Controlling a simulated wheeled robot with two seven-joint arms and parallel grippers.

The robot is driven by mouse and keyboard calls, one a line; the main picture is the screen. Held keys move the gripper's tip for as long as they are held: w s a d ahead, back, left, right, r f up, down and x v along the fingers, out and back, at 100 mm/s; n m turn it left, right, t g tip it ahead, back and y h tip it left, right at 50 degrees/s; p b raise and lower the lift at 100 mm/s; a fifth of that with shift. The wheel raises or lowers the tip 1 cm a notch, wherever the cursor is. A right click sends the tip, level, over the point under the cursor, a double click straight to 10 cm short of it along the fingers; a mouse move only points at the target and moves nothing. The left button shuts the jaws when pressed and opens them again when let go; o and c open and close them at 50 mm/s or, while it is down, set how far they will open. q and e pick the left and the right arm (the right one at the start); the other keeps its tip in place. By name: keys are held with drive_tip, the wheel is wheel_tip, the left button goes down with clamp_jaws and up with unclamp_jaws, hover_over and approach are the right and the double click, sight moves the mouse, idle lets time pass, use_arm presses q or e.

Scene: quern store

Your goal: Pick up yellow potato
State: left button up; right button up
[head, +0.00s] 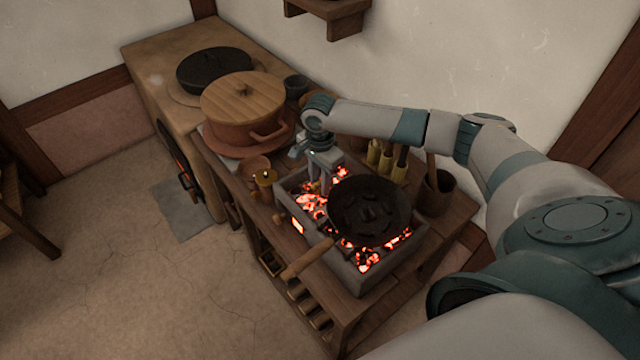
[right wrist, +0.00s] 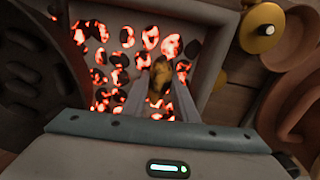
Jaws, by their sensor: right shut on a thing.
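A yellow-brown potato (right wrist: 159,80) lies between the two fingers of my right gripper (right wrist: 160,105) in the right wrist view. The gripper is shut on it, over the glowing coals of a grey fire box (right wrist: 218,45). In the head view my right gripper (head: 320,184) points down into the left back part of the fire box (head: 372,284). The potato is too small or hidden to make out there. My left gripper is not in view.
A dark round pan (head: 368,208) sits on the fire box, right of my gripper, its wooden handle (head: 307,261) sticking out in front.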

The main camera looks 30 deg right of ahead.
use_arm(q)
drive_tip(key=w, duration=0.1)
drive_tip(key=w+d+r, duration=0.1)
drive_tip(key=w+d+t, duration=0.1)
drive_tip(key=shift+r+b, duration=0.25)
drive_tip(key=shift+b, duration=0.1)
use_arm(e)
wheel_tip(320, 180, up, 9)
drive_tip(key=shift+r, duration=0.15)
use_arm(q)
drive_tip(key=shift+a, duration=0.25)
